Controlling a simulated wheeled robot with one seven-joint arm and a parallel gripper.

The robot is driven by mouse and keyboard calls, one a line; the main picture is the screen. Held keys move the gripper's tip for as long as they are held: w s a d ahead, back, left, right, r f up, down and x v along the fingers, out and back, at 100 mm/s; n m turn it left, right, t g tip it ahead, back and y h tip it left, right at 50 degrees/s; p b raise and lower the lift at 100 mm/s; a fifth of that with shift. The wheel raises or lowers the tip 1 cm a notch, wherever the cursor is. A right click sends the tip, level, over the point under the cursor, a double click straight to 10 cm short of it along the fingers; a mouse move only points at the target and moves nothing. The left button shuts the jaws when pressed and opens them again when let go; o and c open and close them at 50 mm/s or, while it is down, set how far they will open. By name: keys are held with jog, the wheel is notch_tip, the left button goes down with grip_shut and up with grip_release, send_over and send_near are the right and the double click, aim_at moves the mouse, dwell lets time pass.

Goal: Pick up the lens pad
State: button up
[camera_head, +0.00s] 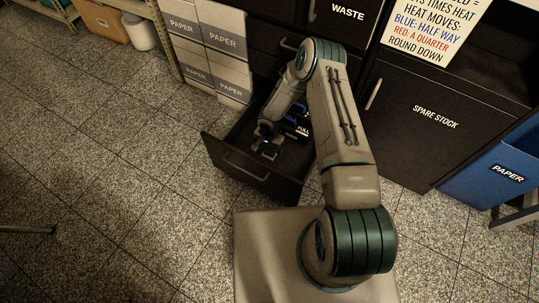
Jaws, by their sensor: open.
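My gripper (268,150) is down inside an open dark drawer (247,168), near its front panel. It is open, but its fingertips are small and dark in this view. I cannot make out a lens pad. It may be hidden by my gripper or arm, or too small to tell. Dark items with blue parts (294,122) lie farther back in the drawer, partly behind my arm. White lettering that seems to read "FULL" shows there.
White boxes (222,62) marked "PAPER" are stacked left of the drawer. A dark "SPARE STOCK" cabinet (420,138) and a blue "PAPER" bin (497,172) stand at the right. A "WASTE" front (346,14) is above. The speckled floor at the left is mostly clear.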

aim_at(269, 151)
notch_tip(269, 151, down, 4)
jog(key=shift+w+d+r+b, duration=0.1)
jog(key=shift+r+b, duration=0.15)
jog(key=shift+b, duration=0.25)
jog(key=shift+c, duration=0.3)
jog(key=c, duration=1)
jog(key=shift+r, duration=0.15)
